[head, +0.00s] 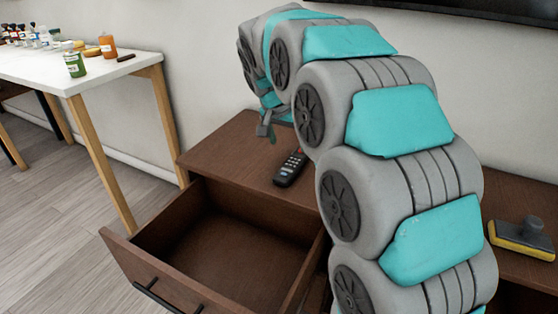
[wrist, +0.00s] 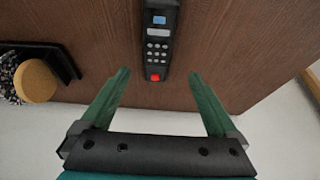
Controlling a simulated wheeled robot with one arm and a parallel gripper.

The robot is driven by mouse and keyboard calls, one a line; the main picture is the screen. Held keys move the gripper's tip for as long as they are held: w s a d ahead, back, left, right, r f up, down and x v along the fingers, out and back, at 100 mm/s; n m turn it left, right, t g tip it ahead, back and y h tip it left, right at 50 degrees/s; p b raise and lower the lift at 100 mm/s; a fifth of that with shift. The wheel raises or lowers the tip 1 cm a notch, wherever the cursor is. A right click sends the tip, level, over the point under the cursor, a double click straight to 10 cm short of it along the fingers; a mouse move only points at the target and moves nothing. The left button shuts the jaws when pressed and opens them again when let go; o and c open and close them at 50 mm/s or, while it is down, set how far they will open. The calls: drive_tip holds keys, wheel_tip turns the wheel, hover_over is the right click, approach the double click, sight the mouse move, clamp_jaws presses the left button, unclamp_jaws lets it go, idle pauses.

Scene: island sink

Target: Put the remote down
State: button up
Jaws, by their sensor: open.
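A black remote (head: 290,168) with light keys and a red button lies on the brown cabinet top (head: 228,148), behind the open drawer. In the wrist view, the remote (wrist: 158,45) shows with its red button end towards me, between and just beyond my fingertips. My gripper (wrist: 158,76) is open, with its two green fingers spread wide and nothing between them. In the head view, the gripper is partly hidden by my arm, behind the remote. The fingers do not appear to touch the remote.
The empty drawer (head: 118,245) is pulled out in front of the cabinet. A yellow and grey scrubber (head: 522,240) sits on the cabinet at right. A white table (head: 85,72) with several bottles stands at left. A tan round object (wrist: 36,82) shows in the wrist view.

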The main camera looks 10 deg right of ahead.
sight(294, 161)
drive_tip(key=shift+s+p+x, duration=0.15)
drive_tip(key=shift+p+x, duration=0.15)
drive_tip(key=shift+x, duration=1.65)
drive_tip(key=shift+s+p+x, duration=0.15)
drive_tip(key=shift+p+x, duration=0.15)
drive_tip(key=shift+x, duration=1.65)
drive_tip(key=shift+d, duration=0.1)
clamp_jaws()
